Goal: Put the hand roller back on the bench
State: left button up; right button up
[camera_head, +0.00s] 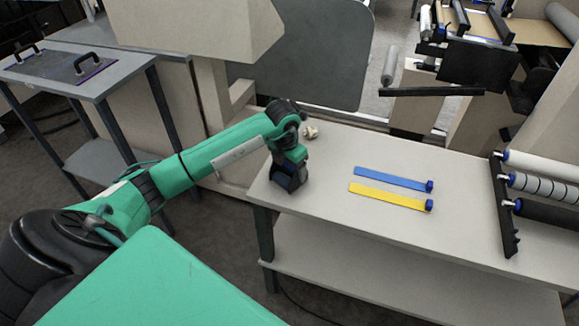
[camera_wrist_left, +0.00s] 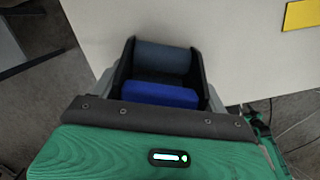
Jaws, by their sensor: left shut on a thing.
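My left gripper (camera_head: 289,178) is low at the left end of the bench (camera_head: 325,208), its fingers pointing down. In the left wrist view it is shut on the hand roller, which has a grey-blue cylinder (camera_wrist_left: 165,57) and a blue part (camera_wrist_left: 160,95) between the dark fingers. The pale bench top also shows there (camera_wrist_left: 235,45), close beyond the fingers. I cannot tell whether the roller touches the bench. In the head view the roller is mostly hidden by the gripper. My right gripper is not in view.
A blue strip tool (camera_head: 393,178) and a yellow one (camera_head: 388,196) lie mid-bench. A small crumpled pale thing (camera_head: 311,132) lies behind the gripper. A rack of rollers (camera_head: 505,205) stands at the right. The bench between gripper and strips is clear.

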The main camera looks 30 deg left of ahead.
pick_arm(q)
jog(key=o, duration=1.1)
jog(key=shift+s+d+f, duration=0.1)
jog(key=shift+s+f, duration=0.1)
jog(key=shift+f, duration=0.35)
jog(key=shift+c, duration=0.2)
jog(key=shift+o, duration=1.1)
jog(key=shift+w, duration=0.2)
jog(key=shift+r, duration=0.15)
jog(key=shift+r+p, duration=0.5)
jog(key=shift+r, duration=0.45)
jog(key=r, duration=0.3)
jog(key=r+b, duration=0.1)
jog(key=r, duration=0.2)
jog(key=s+r+b, duration=0.1)
jog(key=r, duration=0.3)
jog(key=shift+s+a, duration=0.1)
jog(key=shift+a, duration=0.1)
jog(key=shift+s+r, duration=0.1)
jog(key=shift+r, duration=0.5)
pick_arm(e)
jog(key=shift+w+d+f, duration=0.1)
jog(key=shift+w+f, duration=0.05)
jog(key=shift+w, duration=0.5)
pick_arm(q)
jog(key=shift+d, duration=0.1)
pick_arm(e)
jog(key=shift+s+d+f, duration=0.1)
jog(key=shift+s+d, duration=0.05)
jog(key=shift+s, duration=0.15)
